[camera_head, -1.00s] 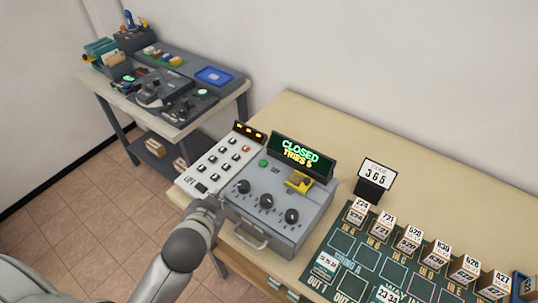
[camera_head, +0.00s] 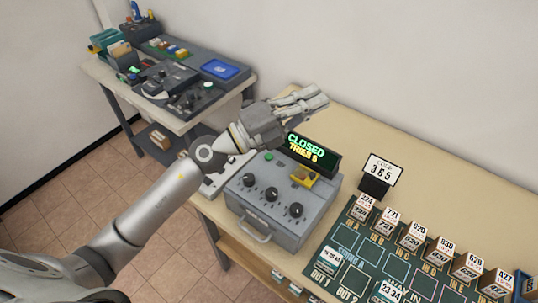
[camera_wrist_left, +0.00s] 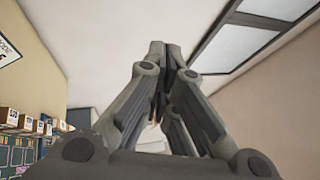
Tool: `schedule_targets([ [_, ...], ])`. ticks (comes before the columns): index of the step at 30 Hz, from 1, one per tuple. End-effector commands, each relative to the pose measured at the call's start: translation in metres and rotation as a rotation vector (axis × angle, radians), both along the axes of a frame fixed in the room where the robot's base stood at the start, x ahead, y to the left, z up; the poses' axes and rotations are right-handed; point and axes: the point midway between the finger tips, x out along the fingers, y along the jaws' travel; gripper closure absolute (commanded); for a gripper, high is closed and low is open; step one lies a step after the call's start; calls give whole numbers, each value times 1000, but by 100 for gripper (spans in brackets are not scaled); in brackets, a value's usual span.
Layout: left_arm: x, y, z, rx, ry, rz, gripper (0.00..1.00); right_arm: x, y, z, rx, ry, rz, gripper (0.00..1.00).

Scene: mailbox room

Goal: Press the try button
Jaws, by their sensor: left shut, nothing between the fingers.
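A grey lock box (camera_head: 262,222) stands on the table, with three dark knobs and a yellow latch (camera_head: 304,177) on its top. A small green button (camera_head: 268,156) sits near the top left of the panel; its label is too small to read. The display (camera_head: 308,152) behind reads CLOSED, TRIES 5. My left gripper (camera_head: 320,98) is shut and empty, raised above the back of the box, its fingers pointing up and right. In the left wrist view the closed fingers (camera_wrist_left: 170,55) point at the ceiling. My right gripper is not in view.
The keypad panel left of the box is mostly hidden by my left arm. A card reading 365 (camera_head: 380,170) stands right of the display. A green board (camera_head: 365,262) with several numbered blocks lies right. A side table (camera_head: 95,70) with devices stands back left.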

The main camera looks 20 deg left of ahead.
Motion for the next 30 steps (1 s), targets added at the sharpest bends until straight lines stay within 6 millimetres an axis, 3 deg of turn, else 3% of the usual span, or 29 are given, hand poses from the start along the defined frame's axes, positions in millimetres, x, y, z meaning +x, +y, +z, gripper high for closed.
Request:
schedule_targets([
  [3, 4, -12, -20, 228, -27, -73, 100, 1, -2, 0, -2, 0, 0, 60],
  [7, 14, -8, -53, 487, -17, -119, 100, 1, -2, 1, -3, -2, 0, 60],
  [11, 29, 16, -85, 743, 32, -125, 100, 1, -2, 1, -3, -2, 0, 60],
  [15, 46, 55, -110, 975, 107, -93, 100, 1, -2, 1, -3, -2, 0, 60],
  [21, 60, 100, -125, 1165, 201, -34, 100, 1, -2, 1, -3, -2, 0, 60],
  [30, 62, 113, -129, 1213, 230, -16, 100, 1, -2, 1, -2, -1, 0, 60],
])
